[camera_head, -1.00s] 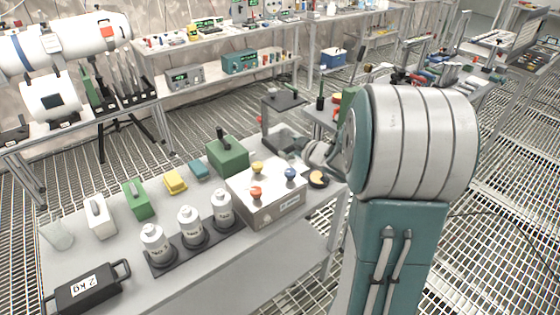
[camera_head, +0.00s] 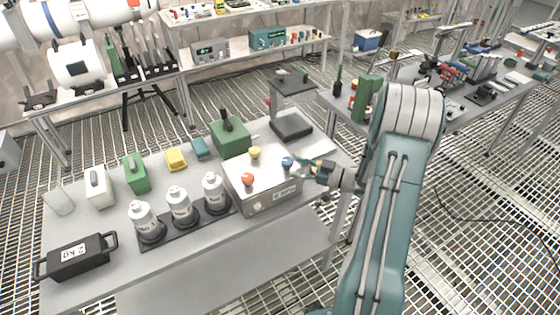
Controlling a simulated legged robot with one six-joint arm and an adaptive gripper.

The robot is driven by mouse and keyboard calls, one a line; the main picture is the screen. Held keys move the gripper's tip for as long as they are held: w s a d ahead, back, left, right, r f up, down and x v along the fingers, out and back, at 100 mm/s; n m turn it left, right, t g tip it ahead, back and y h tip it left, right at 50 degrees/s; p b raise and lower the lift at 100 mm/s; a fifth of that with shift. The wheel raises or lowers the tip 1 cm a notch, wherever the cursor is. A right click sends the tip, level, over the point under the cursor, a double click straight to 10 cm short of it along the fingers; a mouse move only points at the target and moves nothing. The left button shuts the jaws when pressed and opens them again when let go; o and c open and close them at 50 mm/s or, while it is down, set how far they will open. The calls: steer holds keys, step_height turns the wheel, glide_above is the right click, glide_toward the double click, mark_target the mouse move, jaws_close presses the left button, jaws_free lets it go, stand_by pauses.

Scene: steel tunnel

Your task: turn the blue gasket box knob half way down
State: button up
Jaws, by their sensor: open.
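The gasket box (camera_head: 262,196) is a pale metal box on the grey bench, with a label on its front face. Three knobs stand on its top: the blue knob (camera_head: 287,162) at the right edge, a yellow knob (camera_head: 254,153) at the back and a red-orange knob (camera_head: 247,179) at the front left. My gripper (camera_head: 302,168) reaches in from the right, its fingers open close beside the blue knob. Whether a fingertip touches the knob is too small to tell. The blue knob's turn angle cannot be made out.
A green box (camera_head: 231,138) with a black handle stands behind the gasket box. A stand with a dark base (camera_head: 291,127) is at the back right. White bottles (camera_head: 178,203) on a dark tray are to the left. A black case (camera_head: 74,258) lies at the front left.

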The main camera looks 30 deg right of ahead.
mark_target(282, 161)
steer(key=w, duration=0.1)
steer(key=w+a, duration=0.2)
steer(key=w, duration=0.1)
steer(key=shift+f, duration=0.1)
steer(key=shift+w+a, duration=0.25)
steer(key=shift+a, duration=0.4)
steer(key=shift+d, duration=0.15)
jaws_close()
